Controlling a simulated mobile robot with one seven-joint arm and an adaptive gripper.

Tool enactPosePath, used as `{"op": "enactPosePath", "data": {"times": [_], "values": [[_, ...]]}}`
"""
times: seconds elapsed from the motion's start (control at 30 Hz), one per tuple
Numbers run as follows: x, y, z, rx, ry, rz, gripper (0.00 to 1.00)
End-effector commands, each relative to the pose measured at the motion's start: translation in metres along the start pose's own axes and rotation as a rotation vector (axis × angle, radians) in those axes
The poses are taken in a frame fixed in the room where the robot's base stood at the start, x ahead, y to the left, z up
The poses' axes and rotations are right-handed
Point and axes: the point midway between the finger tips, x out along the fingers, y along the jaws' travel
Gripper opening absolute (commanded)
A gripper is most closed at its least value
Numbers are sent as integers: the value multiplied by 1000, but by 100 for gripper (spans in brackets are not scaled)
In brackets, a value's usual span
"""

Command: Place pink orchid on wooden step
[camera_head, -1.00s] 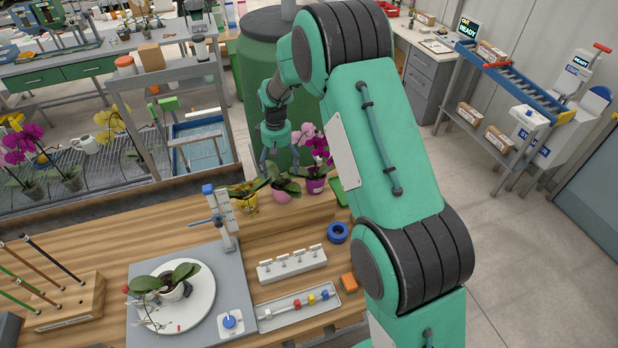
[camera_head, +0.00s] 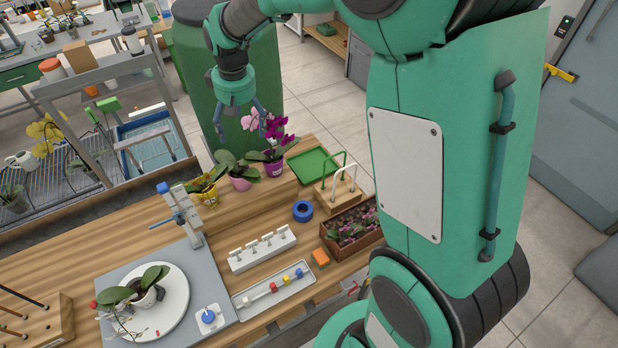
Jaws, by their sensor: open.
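The pink orchid (camera_head: 240,182) stands upright in a pink pot on the wooden bench, between a yellow pot (camera_head: 204,190) and a purple pot (camera_head: 273,166) with a magenta orchid. Pale pink flowers show at its top, close to my gripper. My gripper (camera_head: 240,138) points down above and slightly behind the pot, with its fingers spread and nothing held. Whether a finger touches the flowers or stem cannot be told. Stepped wooden boards (camera_head: 240,222) lie in front of the pots; I cannot tell for sure which level is the wooden step.
A green tray (camera_head: 313,165), a wooden stand with hoops (camera_head: 338,192) and a planter box (camera_head: 352,229) are to the right. A blue ring (camera_head: 303,211), a white rack (camera_head: 262,250) and a post on a grey plate (camera_head: 182,216) are in front. A green barrel (camera_head: 205,95) stands behind.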

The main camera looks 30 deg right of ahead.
Motion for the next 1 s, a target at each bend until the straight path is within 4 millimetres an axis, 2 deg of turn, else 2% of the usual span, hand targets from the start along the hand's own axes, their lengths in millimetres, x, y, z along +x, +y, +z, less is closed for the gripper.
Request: {"op": "enactPosePath", "data": {"times": [0.03, 0.1, 0.4, 0.7, 1.0], "values": [[-15, -2, 10, 8, 14, 3, 85], [-33, -4, 23, 22, 30, 7, 85], [-95, -16, 85, 74, 98, 21, 85], [-140, -30, 154, 129, 165, 32, 85], [-166, -46, 226, 182, 232, 40, 85]]}}
